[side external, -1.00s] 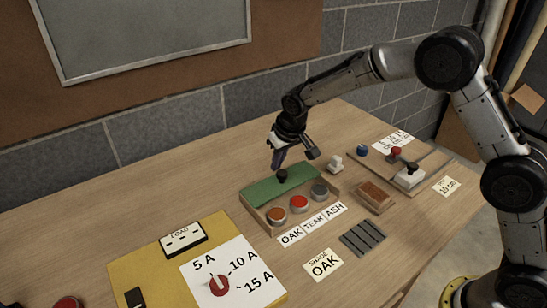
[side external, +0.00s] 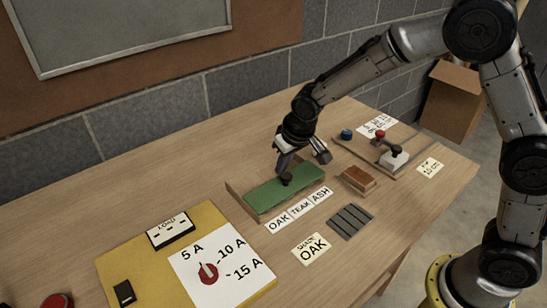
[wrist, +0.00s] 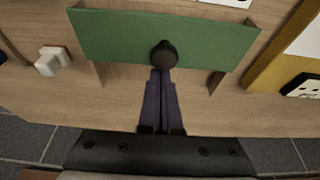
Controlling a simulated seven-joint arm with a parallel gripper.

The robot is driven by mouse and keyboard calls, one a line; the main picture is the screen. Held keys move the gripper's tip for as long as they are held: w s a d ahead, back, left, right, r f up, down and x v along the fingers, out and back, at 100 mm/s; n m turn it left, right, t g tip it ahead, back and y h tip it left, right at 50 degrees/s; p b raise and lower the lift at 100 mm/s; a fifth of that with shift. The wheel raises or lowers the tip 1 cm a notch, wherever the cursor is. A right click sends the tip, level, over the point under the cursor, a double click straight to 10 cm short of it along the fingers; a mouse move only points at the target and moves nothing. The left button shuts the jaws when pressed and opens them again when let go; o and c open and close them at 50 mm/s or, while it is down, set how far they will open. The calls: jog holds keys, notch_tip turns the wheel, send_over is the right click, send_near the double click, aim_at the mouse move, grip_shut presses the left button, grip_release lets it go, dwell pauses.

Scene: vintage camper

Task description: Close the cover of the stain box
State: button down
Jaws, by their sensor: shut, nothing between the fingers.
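The stain box (side external: 234,193) is a wooden box on the table. Its green cover (side external: 262,197) lies over the front part, and the pots are hidden beneath it. The wrist view also shows the green cover (wrist: 110,36), with bare wood between the box's side walls behind it. A dark round knob (side external: 286,180) stands on the cover. My gripper (side external: 282,168) points down right behind the knob, shut and empty. In the wrist view my gripper's fingertips (wrist: 161,72) are at the knob's rear side; I cannot tell whether they touch it.
Labels OAK, TEAK, ASH (side external: 299,209) lie in front of the box. A yellow panel (side external: 121,265) with a red dial is at left. A brown block (side external: 359,179) and grey strips (side external: 350,220) lie to the right. A small white object (wrist: 51,61) shows in the wrist view.

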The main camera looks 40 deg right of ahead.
jog(key=shift+s+f, duration=0.15)
jog(key=shift+s, duration=0.15)
jog(key=w, duration=0.2)
jog(key=w+r, duration=0.1)
jog(key=w, duration=0.1)
jog(key=shift+w, duration=0.25)
jog(key=s+d+r+m+t, duration=0.1)
jog(key=s+d+r, duration=0.15)
jog(key=r, duration=0.65)
jog(key=s+d+r+t, duration=0.1)
jog(key=s+r, duration=0.3)
jog(key=r, duration=0.4)
jog(key=s+d+r, duration=0.5)
jog(key=s, duration=0.5)
jog(key=s+f, duration=0.3)
jog(key=s, duration=0.6)
jog(key=s+d+f+n, duration=0.1)
jog(key=s+f, duration=0.3)
jog(key=s, duration=0.5)
jog(key=shift+d+f, duration=0.15)
jog(key=shift+f, duration=0.15)
